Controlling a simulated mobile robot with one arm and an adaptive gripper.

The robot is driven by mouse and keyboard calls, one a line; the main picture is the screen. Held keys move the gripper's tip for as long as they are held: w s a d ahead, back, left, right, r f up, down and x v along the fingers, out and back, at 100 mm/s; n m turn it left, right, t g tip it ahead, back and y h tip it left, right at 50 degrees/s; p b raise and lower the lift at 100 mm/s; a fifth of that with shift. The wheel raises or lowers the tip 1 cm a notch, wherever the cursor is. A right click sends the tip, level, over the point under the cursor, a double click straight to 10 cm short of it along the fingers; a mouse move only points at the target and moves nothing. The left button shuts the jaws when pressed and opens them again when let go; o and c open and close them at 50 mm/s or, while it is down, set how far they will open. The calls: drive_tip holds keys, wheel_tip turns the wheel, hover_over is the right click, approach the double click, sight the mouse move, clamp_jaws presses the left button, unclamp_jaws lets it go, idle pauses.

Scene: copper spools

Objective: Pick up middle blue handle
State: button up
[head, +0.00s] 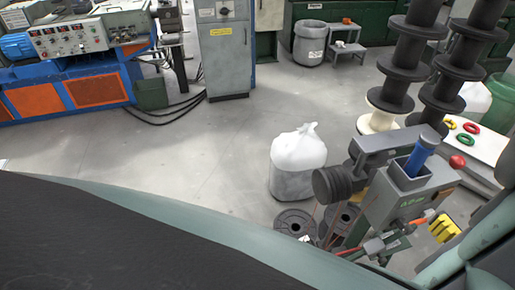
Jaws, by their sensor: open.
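A blue handle (419,157) stands tilted, rising out of the top of a grey box-like machine (398,205) at the right of the head view. It is the only blue handle that I can make out. Its lower end is hidden inside the grey box. A red ball knob (457,162) sits just right of it. A yellow ribbed part (443,228) and an orange-red grip (422,219) are at the machine's lower right side. My gripper is not in view.
Tall stacks of dark spools (405,60) stand behind the machine, beside a white table (485,145) with coloured rings. A white bag-topped bin (298,160) and floor spools (295,222) are left of it. The middle floor (200,150) is clear.

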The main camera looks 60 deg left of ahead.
sight(422, 162)
drive_tip(key=x, duration=0.3)
drive_tip(key=p+x, duration=0.1)
drive_tip(key=x, duration=0.2)
drive_tip(key=p+x, duration=0.1)
drive_tip(key=x, duration=0.2)
drive_tip(key=shift+s+a+r, duration=0.25)
drive_tip(key=shift+a+r, duration=0.05)
drive_tip(key=x, duration=0.1)
drive_tip(key=p+x, duration=0.1)
drive_tip(key=x, duration=0.1)
drive_tip(key=shift+s+r+p, duration=0.2)
drive_tip(key=shift+r+p, duration=0.05)
drive_tip(key=shift+p, duration=0.15)
drive_tip(key=shift+w+a+f, duration=0.15)
drive_tip(key=shift+w+a, duration=0.2)
drive_tip(key=shift+a, duration=0.3)
drive_tip(key=shift+o, duration=0.2)
clamp_jaws()
